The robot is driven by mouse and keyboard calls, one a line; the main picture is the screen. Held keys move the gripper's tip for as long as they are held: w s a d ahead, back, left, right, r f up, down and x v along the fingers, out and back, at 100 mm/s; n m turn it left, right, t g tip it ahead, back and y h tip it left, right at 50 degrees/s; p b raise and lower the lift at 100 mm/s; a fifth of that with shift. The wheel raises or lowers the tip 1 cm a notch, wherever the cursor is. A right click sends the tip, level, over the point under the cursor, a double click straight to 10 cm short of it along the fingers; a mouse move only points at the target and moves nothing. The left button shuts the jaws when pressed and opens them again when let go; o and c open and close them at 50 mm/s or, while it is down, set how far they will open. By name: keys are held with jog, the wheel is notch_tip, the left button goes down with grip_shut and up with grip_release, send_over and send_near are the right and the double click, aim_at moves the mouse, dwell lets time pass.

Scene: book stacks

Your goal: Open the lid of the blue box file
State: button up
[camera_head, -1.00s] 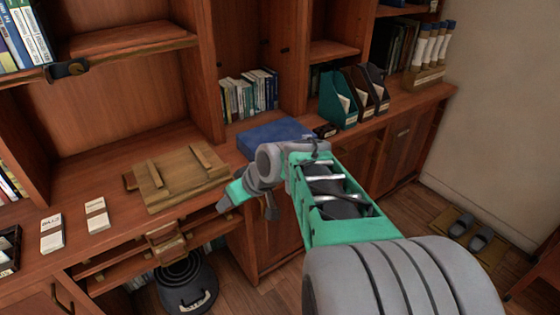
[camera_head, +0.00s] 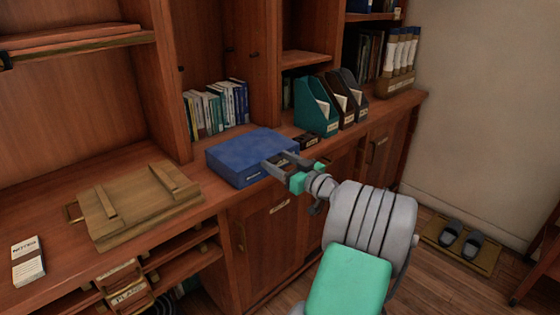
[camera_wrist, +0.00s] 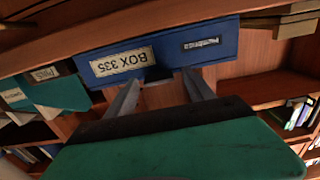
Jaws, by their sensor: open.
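The blue box file (camera_head: 245,154) lies flat on the wooden counter, its lid closed. Its front face, with a "BOX 335" label, shows upside down in the wrist view (camera_wrist: 222,47). My gripper (camera_head: 272,162) is open and empty at the right part of the box's front side. In the wrist view my two fingers (camera_wrist: 160,84) point at the front face, below the label and a dark notch. I cannot tell whether the fingertips touch the box. The gripper hides part of the box's front right in the head view.
A wooden board-like case (camera_head: 140,205) lies left of the box. Teal and dark magazine holders (camera_head: 315,106) and a small dark block (camera_head: 306,140) stand to the right. Books (camera_head: 215,108) stand in the shelf behind. Cabinet doors (camera_head: 270,225) are below the counter edge.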

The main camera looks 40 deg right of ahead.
jog(key=shift+w, duration=0.15)
grip_shut()
dwell(0.6)
jog(key=shift+d, duration=0.15)
